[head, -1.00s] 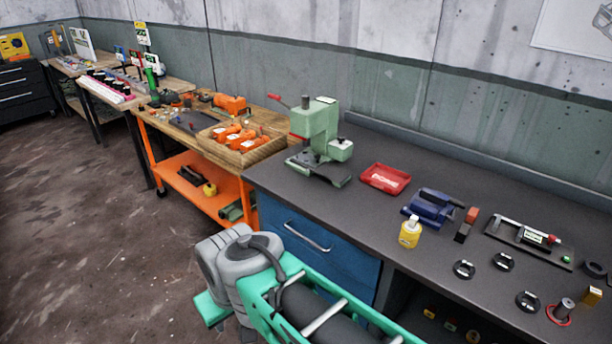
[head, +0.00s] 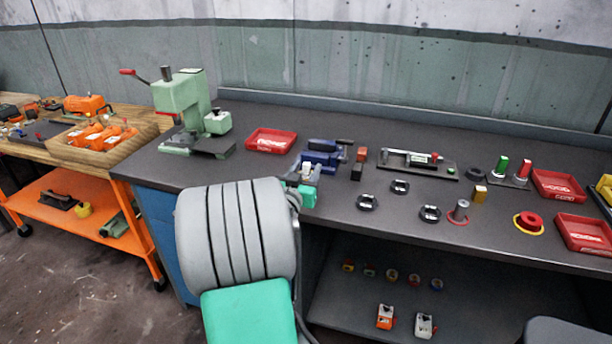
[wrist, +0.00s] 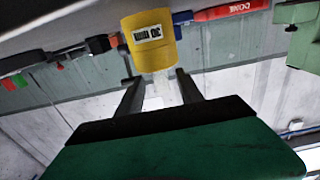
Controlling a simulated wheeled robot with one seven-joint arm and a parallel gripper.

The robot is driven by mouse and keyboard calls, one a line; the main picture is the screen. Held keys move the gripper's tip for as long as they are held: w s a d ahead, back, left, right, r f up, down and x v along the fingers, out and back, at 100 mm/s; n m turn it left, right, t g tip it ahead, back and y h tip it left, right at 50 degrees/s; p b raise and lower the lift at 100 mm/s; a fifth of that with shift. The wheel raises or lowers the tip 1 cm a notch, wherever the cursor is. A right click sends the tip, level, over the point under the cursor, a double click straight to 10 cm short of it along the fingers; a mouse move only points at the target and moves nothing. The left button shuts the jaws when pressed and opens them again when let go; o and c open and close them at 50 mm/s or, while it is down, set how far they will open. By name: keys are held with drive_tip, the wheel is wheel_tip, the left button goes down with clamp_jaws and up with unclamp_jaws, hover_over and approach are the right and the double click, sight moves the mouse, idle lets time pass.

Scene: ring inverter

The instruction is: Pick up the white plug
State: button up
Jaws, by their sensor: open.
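A yellow cylinder (wrist: 150,38) with a dark-lettered white label shows in the wrist view, close in front of my gripper (wrist: 160,84). The two dark fingers are spread apart. Between them is a pale patch at the cylinder's gripper-side end; I cannot clearly tell the white plug from the grey wall there. In the head view my gripper (head: 304,174) is over the bench near the blue vise (head: 322,155). My own arm hides the yellow cylinder there.
The dark bench (head: 250,165) holds a green press (head: 185,105), a red tray (head: 271,140) and several dark rings. An orange block and a white block (head: 424,325) are on the lower shelf. Bare bench lies behind the vise.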

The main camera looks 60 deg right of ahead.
drive_tip(key=d, duration=0.2)
drive_tip(key=w+d, duration=0.1)
drive_tip(key=d, duration=0.1)
drive_tip(key=shift+d+f+p, duration=0.1)
drive_tip(key=shift+f+p, duration=0.05)
drive_tip(key=shift+p, duration=0.2)
drive_tip(key=shift+c, duration=0.3)
clamp_jaws()
